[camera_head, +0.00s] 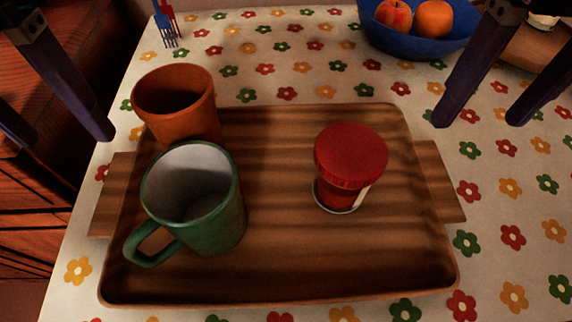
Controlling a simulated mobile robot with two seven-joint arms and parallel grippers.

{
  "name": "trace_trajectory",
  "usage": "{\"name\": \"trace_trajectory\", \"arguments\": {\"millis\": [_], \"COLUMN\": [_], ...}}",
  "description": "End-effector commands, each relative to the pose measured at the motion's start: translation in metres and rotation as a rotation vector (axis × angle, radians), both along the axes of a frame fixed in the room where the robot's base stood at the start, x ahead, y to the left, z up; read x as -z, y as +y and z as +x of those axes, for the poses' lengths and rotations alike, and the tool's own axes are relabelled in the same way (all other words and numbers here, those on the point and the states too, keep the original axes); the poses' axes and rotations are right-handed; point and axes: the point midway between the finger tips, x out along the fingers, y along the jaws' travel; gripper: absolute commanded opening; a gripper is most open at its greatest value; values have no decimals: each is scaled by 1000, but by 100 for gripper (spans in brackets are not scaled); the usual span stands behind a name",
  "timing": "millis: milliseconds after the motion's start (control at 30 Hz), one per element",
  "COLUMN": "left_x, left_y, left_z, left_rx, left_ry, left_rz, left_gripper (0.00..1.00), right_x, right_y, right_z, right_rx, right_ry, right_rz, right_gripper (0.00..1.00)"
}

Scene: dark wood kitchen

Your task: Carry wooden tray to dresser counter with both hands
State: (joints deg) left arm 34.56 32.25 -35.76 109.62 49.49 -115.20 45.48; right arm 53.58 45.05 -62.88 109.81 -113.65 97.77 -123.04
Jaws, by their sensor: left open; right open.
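The wooden tray (290,255) lies flat on the table, with a flat handle at its left and right sides. On it stand an orange cup (180,105), a green mug (215,215) with a white inside, and a jar with a red lid (350,155). My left gripper (65,140) is open and empty, above and to the left of the tray's left handle (112,195). My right gripper (475,125) is open and empty, above and to the right of the tray's right handle (438,182). Neither gripper touches the tray.
The table has a flowered cloth (510,210). A blue bowl (415,40) with fruit stands at the back right, near a round wooden board (535,48). Red and blue forks (166,25) lie at the back left. Dark wooden furniture (25,220) stands left of the table.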

Motion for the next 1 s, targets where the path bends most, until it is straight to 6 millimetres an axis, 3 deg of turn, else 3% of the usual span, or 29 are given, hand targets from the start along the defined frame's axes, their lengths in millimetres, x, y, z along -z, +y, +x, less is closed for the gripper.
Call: {"name": "trace_trajectory", "arguments": {"millis": [333, 733, 1000], "left_x": [10, 75, 98], "left_y": [0, 0, 0], "left_z": [-1, -1, 0], "left_rx": [0, 0, 1], "left_ry": [3, 4, 1], "left_rz": [-1, 1, 0], "left_gripper": [80, 80, 80], "right_x": [9, 75, 98], "right_y": [0, 0, 0], "right_z": [0, -1, 0], "right_rx": [2, 3, 1], "right_ry": [3, 5, 0], "right_rz": [1, 0, 0], "right_gripper": [80, 80, 80]}}
